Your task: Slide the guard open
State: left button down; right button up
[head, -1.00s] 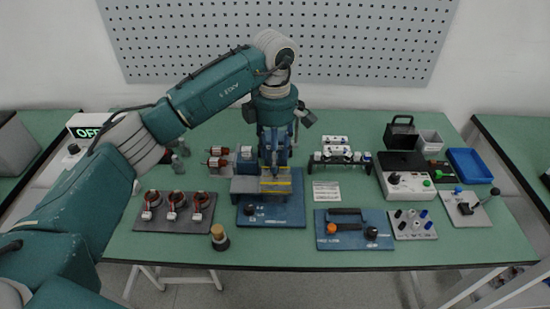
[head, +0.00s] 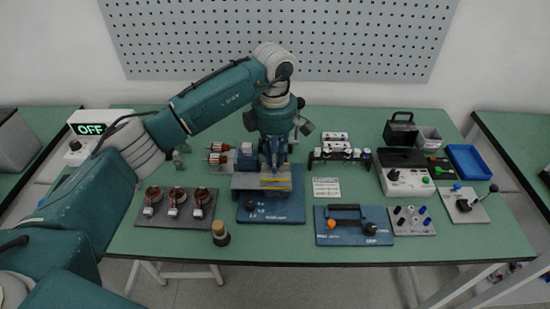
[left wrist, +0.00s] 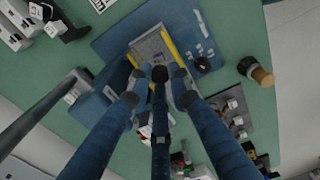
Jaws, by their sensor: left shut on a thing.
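The guard is a grey plate with yellow edges (head: 248,182) on a blue base (head: 285,212) at the middle of the bench. The plate also shows in the left wrist view (left wrist: 152,47), between its two yellow strips. My left gripper (head: 274,168) points down over it. In the left wrist view my left gripper (left wrist: 159,76) is shut on a small black knob (left wrist: 159,72) at the guard's edge. The fingers hide part of the guard, so I cannot tell exactly how far along it stands. My right gripper is not in view.
A plate with several copper-wound stators (head: 175,211) lies to the left. A blue fixture with a black handle (head: 354,238) sits to the right. A rack (head: 340,155) stands behind it. A printed card (head: 326,188) lies between.

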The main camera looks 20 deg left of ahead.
pick_arm(q)
jog(key=a, duration=0.3)
jog(key=s+a+b, duration=0.1)
jog(key=a, duration=0.1)
jog(key=s+a, duration=0.1)
jog(key=a, duration=0.2)
jog(key=shift+s+a+b, duration=0.2)
jog(key=shift+a+b, duration=0.1)
jog(key=shift+b, duration=0.1)
jog(key=shift+d+r, duration=0.1)
jog(key=shift+d, duration=0.05)
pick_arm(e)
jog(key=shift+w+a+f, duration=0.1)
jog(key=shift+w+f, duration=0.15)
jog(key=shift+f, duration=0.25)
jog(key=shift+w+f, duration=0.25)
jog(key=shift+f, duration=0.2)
pick_arm(q)
jog(key=c, duration=1.8)
grip_release()
jog(key=shift+o, duration=1.2)
jog(key=shift+a, duration=0.2)
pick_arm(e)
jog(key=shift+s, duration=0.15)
pick_arm(q)
jog(key=shift+d+r, duration=0.1)
jog(key=shift+r, duration=0.05)
notch_tip(320, 180, up, 12)
